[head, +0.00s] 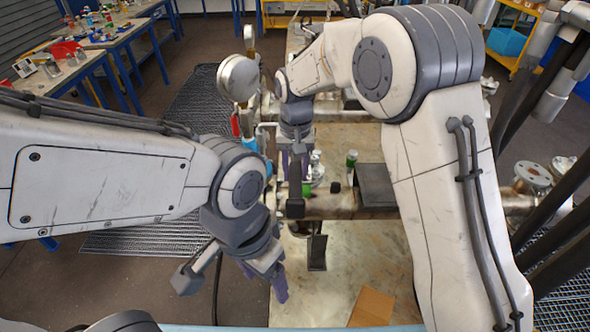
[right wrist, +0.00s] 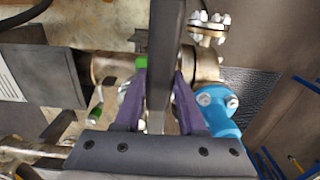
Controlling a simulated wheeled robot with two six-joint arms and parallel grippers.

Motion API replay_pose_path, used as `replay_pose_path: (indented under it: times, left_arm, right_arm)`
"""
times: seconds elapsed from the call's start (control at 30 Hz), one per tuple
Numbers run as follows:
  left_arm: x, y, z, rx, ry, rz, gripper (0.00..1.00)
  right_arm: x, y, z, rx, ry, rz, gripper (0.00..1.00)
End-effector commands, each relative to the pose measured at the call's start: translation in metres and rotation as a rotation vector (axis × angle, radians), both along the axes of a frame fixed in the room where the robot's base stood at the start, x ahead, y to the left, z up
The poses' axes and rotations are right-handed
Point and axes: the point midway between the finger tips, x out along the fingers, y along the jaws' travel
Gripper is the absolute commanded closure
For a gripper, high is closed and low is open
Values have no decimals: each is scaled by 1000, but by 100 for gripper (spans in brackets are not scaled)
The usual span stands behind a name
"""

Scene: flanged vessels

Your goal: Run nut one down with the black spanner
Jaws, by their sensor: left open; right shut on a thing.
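My right gripper (head: 295,188) points down over the pipework, shut on a dark bar that looks like the black spanner. In the right wrist view the spanner (right wrist: 163,50) runs up and down the picture between the purple fingertips of that gripper (right wrist: 162,80). Its working end cannot be made out. Beyond the fingers are a bolted metal flange (right wrist: 208,62) and a blue flanged part (right wrist: 217,110) with bolt heads. I cannot tell which fastener is nut one, or whether the spanner touches it. My left gripper (head: 265,284) is open and empty, low at the front, apart from the pipes.
A horizontal pipe (head: 335,206) crosses the worn bench (head: 322,285). A dark plate (head: 376,186) and a green-capped fitting (head: 351,159) are right of my right gripper. A round gauge (head: 238,77) stands behind to the left. A brown cardboard piece (head: 371,306) lies at the front.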

Motion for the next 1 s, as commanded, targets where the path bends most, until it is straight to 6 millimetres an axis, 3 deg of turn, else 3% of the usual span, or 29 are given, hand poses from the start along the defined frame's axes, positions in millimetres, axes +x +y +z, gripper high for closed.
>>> replay_pose_path:
  times: [1.0]
  left_arm:
    - [0,0,-15,0,0,0,29]
  right_arm:
    - [1,2,-25,1,-2,0,100]
